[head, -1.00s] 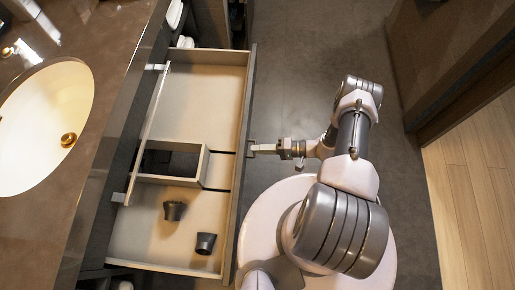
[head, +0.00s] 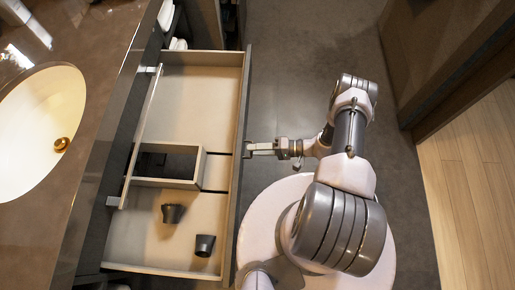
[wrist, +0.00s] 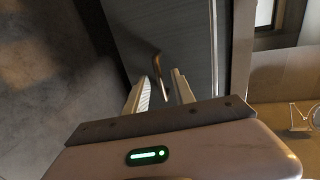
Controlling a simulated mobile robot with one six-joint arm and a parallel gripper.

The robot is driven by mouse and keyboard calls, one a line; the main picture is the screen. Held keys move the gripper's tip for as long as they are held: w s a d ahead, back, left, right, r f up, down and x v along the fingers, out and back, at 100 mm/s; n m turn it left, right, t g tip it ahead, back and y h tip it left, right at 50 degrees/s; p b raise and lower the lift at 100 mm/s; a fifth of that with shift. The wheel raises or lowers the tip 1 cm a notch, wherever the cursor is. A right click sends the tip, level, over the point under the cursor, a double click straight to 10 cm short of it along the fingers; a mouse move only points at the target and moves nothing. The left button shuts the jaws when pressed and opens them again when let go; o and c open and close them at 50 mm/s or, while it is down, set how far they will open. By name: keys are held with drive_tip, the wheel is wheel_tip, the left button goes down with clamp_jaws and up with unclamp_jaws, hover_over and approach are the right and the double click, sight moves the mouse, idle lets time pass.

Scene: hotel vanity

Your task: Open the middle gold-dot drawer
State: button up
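A wide drawer (head: 179,228) stands pulled far out from the dark vanity in the head view, its light interior exposed. I see no gold dot on the parts that show. My gripper (head: 252,148) is at the outer side of the drawer's dark front, about midway along it. In the wrist view the dark front panel (wrist: 188,42) lies ahead. A bronze handle (wrist: 157,66) shows between the two fingers of my gripper (wrist: 161,84). The fingers stand apart, with a gap beside the handle; firm contact cannot be made out.
The drawer holds two dark cups (head: 173,213) and a box-like divider (head: 183,183). A light bar (head: 138,140) crosses near the vanity's front. The counter (head: 95,55) has a white sink (head: 38,120). Grey floor (head: 300,60) is clear beyond my arm.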

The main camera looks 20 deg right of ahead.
drive_tip(key=p+v, duration=0.2)
drive_tip(key=v, duration=1.5)
drive_tip(key=shift+d, duration=0.25)
drive_tip(key=shift+r, duration=0.1)
